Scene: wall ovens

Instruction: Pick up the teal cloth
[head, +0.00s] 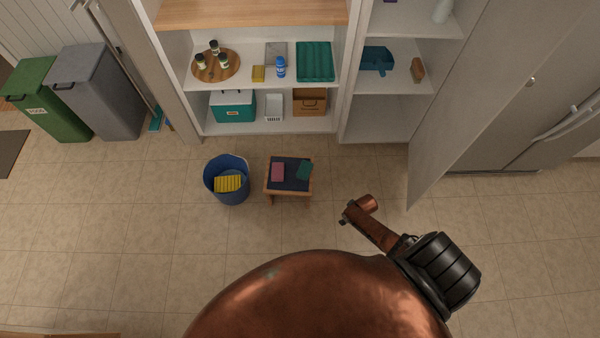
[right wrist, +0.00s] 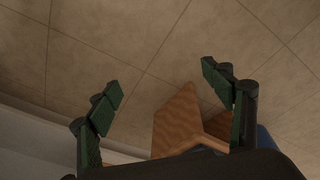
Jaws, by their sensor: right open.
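The teal cloth (head: 305,170) lies on the right part of the dark top of a small wooden stool (head: 268,188) in the head view. A pink cloth or sponge (head: 278,172) lies to its left on the same stool. My right gripper (right wrist: 165,90) is open and empty in the right wrist view. A wooden piece (right wrist: 178,120), apparently the stool's edge, shows low between and beyond its fingers. The teal cloth cannot be made out in that view. My left gripper is not in view.
A blue bucket (head: 212,183) with a yellow striped item stands left of the stool. Behind are open cupboard shelves (head: 300,122) with bins and jars. An open door (head: 470,110) stands at right. Green (head: 45,100) and grey bins (head: 100,95) stand at left. Floor in front is clear.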

